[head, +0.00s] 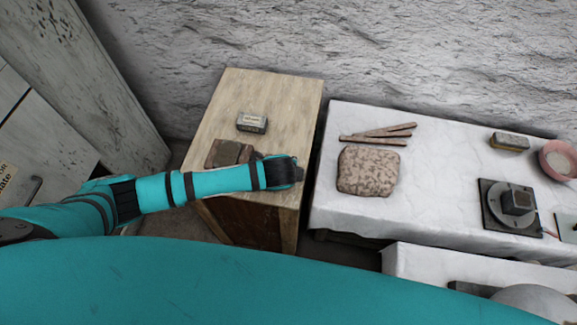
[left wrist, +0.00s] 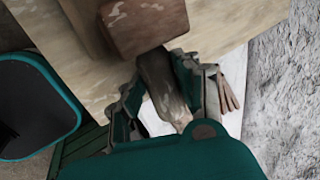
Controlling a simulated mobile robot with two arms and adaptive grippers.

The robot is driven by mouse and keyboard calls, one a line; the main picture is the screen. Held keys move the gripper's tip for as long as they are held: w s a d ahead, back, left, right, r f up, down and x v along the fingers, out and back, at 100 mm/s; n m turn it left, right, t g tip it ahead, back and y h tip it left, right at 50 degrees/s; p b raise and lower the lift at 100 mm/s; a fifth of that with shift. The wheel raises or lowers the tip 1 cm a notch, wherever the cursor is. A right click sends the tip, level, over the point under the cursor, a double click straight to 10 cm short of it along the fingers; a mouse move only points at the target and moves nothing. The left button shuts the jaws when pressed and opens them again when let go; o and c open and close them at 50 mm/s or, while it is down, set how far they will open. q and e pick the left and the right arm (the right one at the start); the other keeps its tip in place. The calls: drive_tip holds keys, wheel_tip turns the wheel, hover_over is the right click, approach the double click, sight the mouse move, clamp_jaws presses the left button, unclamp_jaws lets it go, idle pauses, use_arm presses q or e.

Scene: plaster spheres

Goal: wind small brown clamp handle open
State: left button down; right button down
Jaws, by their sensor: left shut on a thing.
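The small brown clamp (head: 228,152) sits on the wooden bench near its front, partly covered by my left arm in the head view. In the left wrist view its reddish-brown block (left wrist: 145,25) shows at the top, with pale worn patches. A worn brown handle piece (left wrist: 163,88) extends from beside the block down between the fingers of my left gripper (left wrist: 160,80). The gripper is shut on this handle, one finger on each side. In the head view my arm hides the handle and the grip. My right gripper is in neither view.
A small labelled box (head: 252,122) lies farther back on the wooden bench (head: 285,95). To the right, a white-covered table (head: 440,150) holds a mottled slab (head: 368,171), several wooden sticks (head: 383,133), a turntable-like device (head: 512,207) and a pink bowl (head: 558,160). A rough plaster wall stands behind.

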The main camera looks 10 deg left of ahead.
use_arm(q)
drive_tip(key=shift+s+f+t, duration=0.1)
drive_tip(key=shift+s+t, duration=0.05)
drive_tip(key=shift+t, duration=0.85)
drive_tip(key=c, duration=0.9)
unclamp_jaws()
drive_tip(key=v, duration=1.2)
